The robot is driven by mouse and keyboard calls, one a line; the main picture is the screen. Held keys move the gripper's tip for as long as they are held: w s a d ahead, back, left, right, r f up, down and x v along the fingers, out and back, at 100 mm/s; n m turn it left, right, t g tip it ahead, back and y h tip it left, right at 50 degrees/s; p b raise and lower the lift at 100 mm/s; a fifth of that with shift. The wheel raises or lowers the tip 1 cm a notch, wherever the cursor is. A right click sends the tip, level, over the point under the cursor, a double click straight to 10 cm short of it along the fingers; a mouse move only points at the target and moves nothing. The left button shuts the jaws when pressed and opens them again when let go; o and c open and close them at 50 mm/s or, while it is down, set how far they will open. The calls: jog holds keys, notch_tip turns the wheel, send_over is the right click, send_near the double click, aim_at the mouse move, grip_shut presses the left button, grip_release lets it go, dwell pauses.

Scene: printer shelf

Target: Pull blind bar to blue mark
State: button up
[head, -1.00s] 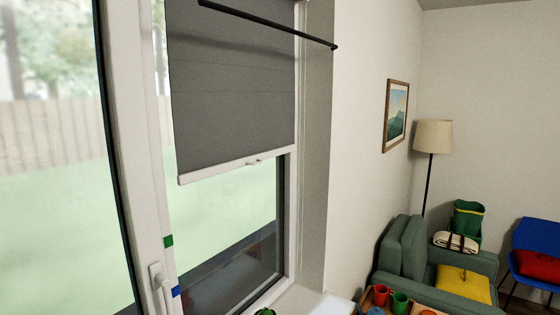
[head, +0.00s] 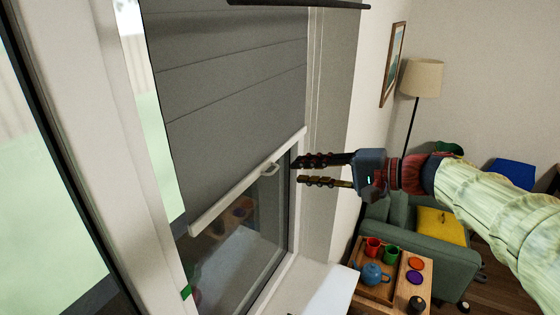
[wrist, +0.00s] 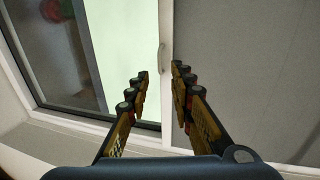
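The grey blind (head: 235,85) hangs over the window, with a white blind bar (head: 225,205) along its lower edge. A small pale handle (head: 270,170) sits on the bar. A green mark (head: 187,291) shows on the window frame below the bar's left end; no blue mark shows now. My gripper (head: 298,171) is open just right of the handle, apparently empty. In the wrist view, the handle (wrist: 162,58) and bar (wrist: 166,20) lie beyond and between the open fingertips (wrist: 162,72). I cannot tell whether they touch.
A white window sill (head: 315,290) lies below. A wooden tray table (head: 430,268) with cups and a blue teapot (head: 372,275) stands at lower right. Behind are a green armchair (head: 405,240) and a floor lamp (head: 420,78). A dark rod (head: 300,3) crosses at the top.

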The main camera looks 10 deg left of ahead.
aim_at(276, 170)
jog(key=p+x, duration=0.1)
jog(key=x, duration=0.6)
jog(key=shift+a, duration=0.1)
jog(key=shift+c, duration=0.2)
grip_shut()
dwell(0.6)
